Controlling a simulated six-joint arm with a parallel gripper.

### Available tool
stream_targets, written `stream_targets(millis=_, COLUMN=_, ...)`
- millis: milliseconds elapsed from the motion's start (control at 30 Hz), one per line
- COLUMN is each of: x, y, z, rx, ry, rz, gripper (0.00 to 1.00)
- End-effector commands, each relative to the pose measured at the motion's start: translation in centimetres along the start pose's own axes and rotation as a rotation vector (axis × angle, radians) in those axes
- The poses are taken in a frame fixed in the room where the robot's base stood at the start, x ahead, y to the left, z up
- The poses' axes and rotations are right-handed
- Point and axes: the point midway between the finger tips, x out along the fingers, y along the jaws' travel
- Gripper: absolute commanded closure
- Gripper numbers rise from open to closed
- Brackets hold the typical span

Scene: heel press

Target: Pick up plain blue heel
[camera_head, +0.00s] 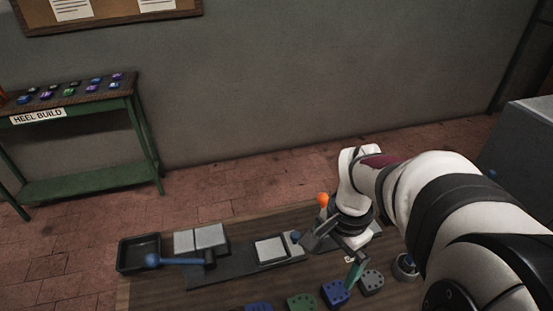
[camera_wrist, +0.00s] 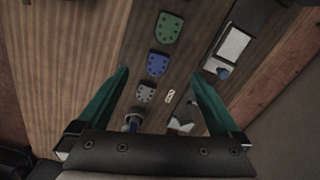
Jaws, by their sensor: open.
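A blue heel (camera_head: 335,292) with dark dots lies on the bench near its front edge, between a green heel (camera_head: 302,302) and a grey heel (camera_head: 371,282). Another blue heel (camera_head: 260,307) is partly cut off by the bottom edge. I cannot tell which blue one is plain. My gripper is open and empty above the bench; in the wrist view (camera_wrist: 161,74) its green fingers stand wide apart. That view shows one dotted blue heel (camera_wrist: 157,64) between the fingertips, with the green heel (camera_wrist: 168,28) beyond and the grey heel (camera_wrist: 145,91) nearer.
The bench (camera_head: 180,292) also carries a black tray (camera_head: 139,253), grey plates (camera_head: 200,238), a blue-knobbed lever (camera_head: 152,260) and an orange-knobbed lever (camera_head: 323,200). A round cup-like part (camera_head: 405,267) stands right of the grey heel. A green side table (camera_head: 75,92) holds several small coloured pieces.

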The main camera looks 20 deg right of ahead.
Motion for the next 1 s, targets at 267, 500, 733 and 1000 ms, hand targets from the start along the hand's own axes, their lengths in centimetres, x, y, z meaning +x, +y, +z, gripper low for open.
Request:
stream_targets(millis=267, x=5.3, y=-0.3, z=-5.6, rx=0.219, ry=0.025, rz=0.016, gripper=0.00)
stream_targets(millis=500, x=11.6, y=-0.2, z=-5.7, rx=0.215, ry=0.025, rz=0.015, gripper=0.00)
stream_targets(millis=733, x=15.1, y=0.2, z=-5.3, rx=0.214, ry=0.023, rz=0.016, gripper=0.00)
stream_targets(millis=1000, x=18.1, y=0.3, z=-5.3, rx=0.214, ry=0.027, rz=0.012, gripper=0.00)
